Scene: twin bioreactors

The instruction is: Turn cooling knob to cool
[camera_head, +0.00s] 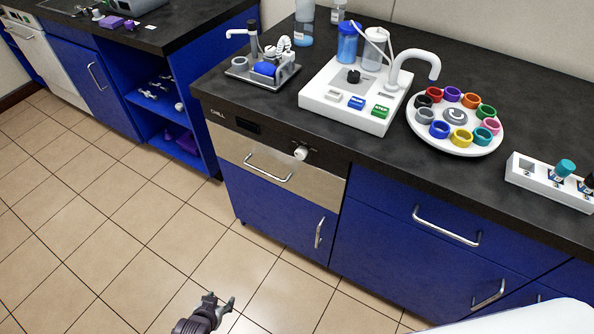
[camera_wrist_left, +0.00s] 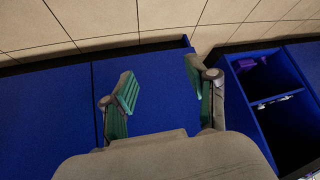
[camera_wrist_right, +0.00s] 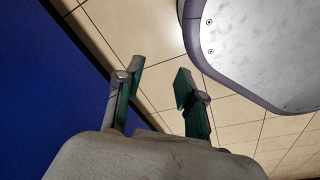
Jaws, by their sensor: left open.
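The cooling knob (camera_head: 301,153) is a small white knob on the dark strip of the chill unit's front (camera_head: 230,150), under the counter edge. A small dark display (camera_head: 247,126) and the lettering CHILL sit to its left. The knob's exact setting is too small to read. My left gripper (camera_head: 221,298) is open and empty, low over the floor in front of the cabinets, well apart from the knob. Its spread fingers show in the left wrist view (camera_wrist_left: 160,82). My right gripper (camera_wrist_right: 158,82) is open and empty in the right wrist view; the head view does not show it.
Below the knob are a steel drawer with a bar handle (camera_head: 268,168) and a blue door. On the black counter (camera_head: 480,190) stand a pump device (camera_head: 263,68), a white button station (camera_head: 345,110), a round tray of colored rings (camera_head: 455,142) and a white rack (camera_head: 545,186).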

